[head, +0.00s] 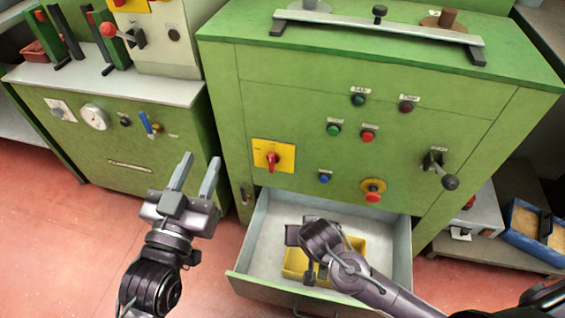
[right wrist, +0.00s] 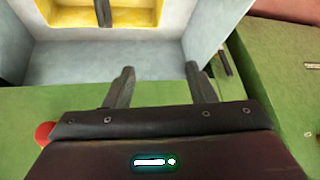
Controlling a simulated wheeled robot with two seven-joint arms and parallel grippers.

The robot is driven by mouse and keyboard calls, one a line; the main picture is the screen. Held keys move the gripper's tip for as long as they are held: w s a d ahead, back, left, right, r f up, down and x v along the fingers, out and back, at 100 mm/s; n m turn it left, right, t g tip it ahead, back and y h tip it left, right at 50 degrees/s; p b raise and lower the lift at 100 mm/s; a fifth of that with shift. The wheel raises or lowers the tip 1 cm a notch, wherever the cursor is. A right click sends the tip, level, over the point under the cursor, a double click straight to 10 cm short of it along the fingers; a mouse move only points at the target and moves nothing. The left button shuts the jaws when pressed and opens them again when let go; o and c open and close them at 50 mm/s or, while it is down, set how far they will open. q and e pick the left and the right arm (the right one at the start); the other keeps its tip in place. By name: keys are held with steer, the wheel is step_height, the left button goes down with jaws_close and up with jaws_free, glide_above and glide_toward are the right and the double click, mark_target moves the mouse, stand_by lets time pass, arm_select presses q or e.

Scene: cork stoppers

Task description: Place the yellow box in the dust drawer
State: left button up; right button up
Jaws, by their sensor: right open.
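The dust drawer (head: 262,289) is pulled out of the green cabinet. The yellow box (head: 294,264) sits inside it, partly covered by my right arm in the head view. In the right wrist view the yellow box (right wrist: 72,17) lies on the grey drawer floor (right wrist: 80,62), with a dark bar across it. My right gripper (right wrist: 160,72) is open and empty, its fingers apart from the box. In the head view its fingertips are hidden behind the arm over the drawer. My left gripper (head: 197,167) is open and empty, left of the drawer.
The green cabinet (head: 300,110) carries buttons, a red switch on a yellow plate (head: 267,156) and a lever (head: 448,180). A smaller green machine (head: 100,140) stands left. A blue bin (head: 525,222) is at the right. Red floor is clear at the lower left.

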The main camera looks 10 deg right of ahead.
steer(key=w+a+r+n+t+y, duration=0.1)
steer(key=a+r+n+t+y, duration=0.2)
steer(key=r, duration=0.4)
steer(key=w+a+r+n+t+y, duration=0.1)
steer(key=w+a+r+t+y, duration=0.15)
steer(key=a+r, duration=0.4)
step_height(320, 180, up, 16)
steer(key=s+d+n+t+y, duration=0.2)
steer(key=n+t, duration=0.1)
steer(key=t, duration=0.3)
steer(key=shift+y, duration=0.35)
steer(key=shift+s+f+t, duration=0.1)
steer(key=shift+s+t, duration=0.05)
steer(key=shift+t, duration=0.1)
